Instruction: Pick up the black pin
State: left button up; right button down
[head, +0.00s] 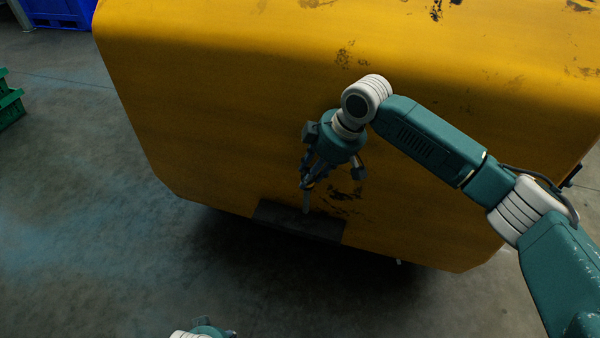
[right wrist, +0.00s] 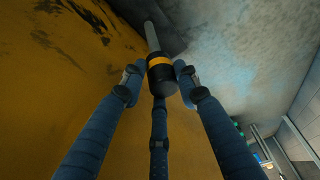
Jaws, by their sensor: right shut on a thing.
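My right gripper (head: 307,184) is in front of the lower part of the large yellow body, its fingers pointing down. It is shut on the black pin, which shows best in the right wrist view (right wrist: 161,75). The pin has a thick black head, a yellow band and a grey shaft. The fingers close around its black head. In the head view the grey shaft (head: 306,203) reaches down in front of a dark plate (head: 275,215). I cannot tell whether the tip touches the plate. At the bottom edge part of my left gripper (head: 208,330) shows; its fingers are cut off.
The yellow body (head: 200,110), worn with dark patches, fills much of the head view. Concrete floor (head: 80,240) lies open to its left and below. A green crate (head: 9,105) is at the left edge and a blue container (head: 58,12) at the top left.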

pick_arm(q)
jog(key=f, duration=0.1)
jog(key=s+f, duration=0.1)
jog(key=f, duration=0.1)
jog(key=s+f+p, duration=0.1)
jog(key=shift+a+f, duration=0.1)
jog(key=shift+f, duration=0.15)
pick_arm(e)
jog(key=s+d, duration=0.3)
jog(key=d, duration=0.3)
jog(key=s+d, duration=0.4)
jog(key=d, duration=0.3)
jog(key=shift+d+r, duration=0.15)
jog(key=shift+d, duration=0.05)
pick_arm(q)
jog(key=shift+g, duration=0.3)
jog(key=shift+s+a+f+p, duration=0.1)
jog(key=shift+s+f+p, duration=0.35)
jog(key=shift+s+f, duration=0.5)
jog(key=shift+s+f+p, duration=0.4)
jog(key=shift+s+f, duration=0.3)
jog(key=shift+f, duration=0.45)
